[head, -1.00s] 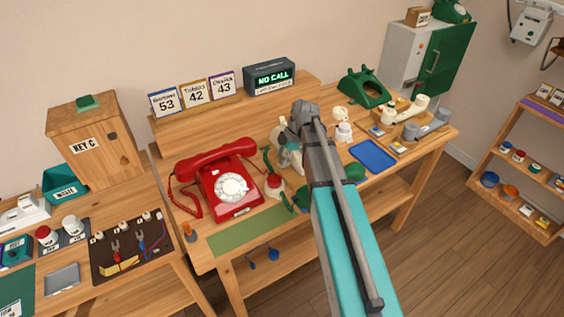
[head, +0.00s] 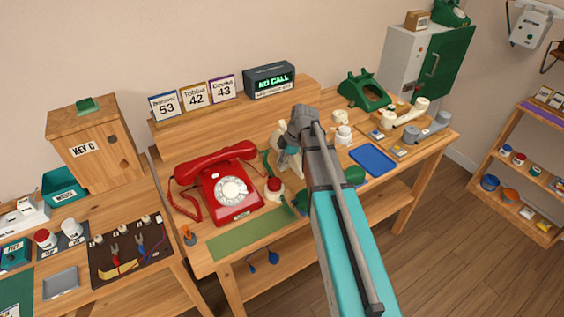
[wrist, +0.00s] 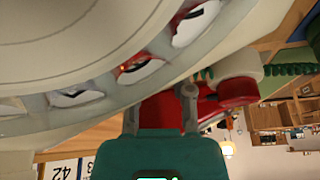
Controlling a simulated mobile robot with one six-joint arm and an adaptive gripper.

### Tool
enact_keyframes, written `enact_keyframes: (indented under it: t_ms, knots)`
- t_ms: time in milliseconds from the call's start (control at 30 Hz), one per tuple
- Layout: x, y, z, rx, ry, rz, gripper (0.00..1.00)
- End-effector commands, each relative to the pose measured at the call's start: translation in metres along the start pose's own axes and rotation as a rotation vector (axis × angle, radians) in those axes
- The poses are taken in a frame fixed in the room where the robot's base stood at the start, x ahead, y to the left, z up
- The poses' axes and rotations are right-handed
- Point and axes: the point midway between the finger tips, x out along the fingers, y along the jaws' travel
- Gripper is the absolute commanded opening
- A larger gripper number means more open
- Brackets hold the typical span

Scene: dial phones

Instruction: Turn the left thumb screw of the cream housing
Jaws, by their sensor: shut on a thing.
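The cream housing (head: 284,132) stands on the bench right of the red telephone, mostly hidden by my arm in the head view. In the wrist view its pale dial with finger holes (wrist: 95,70) fills the upper left, very close. My gripper (wrist: 161,98) reaches up under the dial's rim, its grey fingers on either side of a red patch. It is shut on what seems to be the left thumb screw, which the rim and fingers hide. In the head view my gripper (head: 289,158) is small and partly covered by the arm.
A red telephone (head: 217,183) stands close on the left. A red-topped white piece (head: 273,188) and a green cord (wrist: 288,69) are nearby. A blue tray (head: 373,158) and a green phone shell (head: 363,90) lie right. The green mat (head: 250,232) in front is clear.

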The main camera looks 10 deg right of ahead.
Motion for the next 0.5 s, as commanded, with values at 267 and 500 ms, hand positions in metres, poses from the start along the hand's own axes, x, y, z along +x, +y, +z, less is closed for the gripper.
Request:
enact_keyframes:
  t_ms: [267, 500]
  knots:
    - [0.0001, -0.0009, 0.0000, 0.045, 0.000, 0.019, 0.00]
    - [0.0001, -0.0019, -0.0001, 0.161, 0.000, 0.067, 0.00]
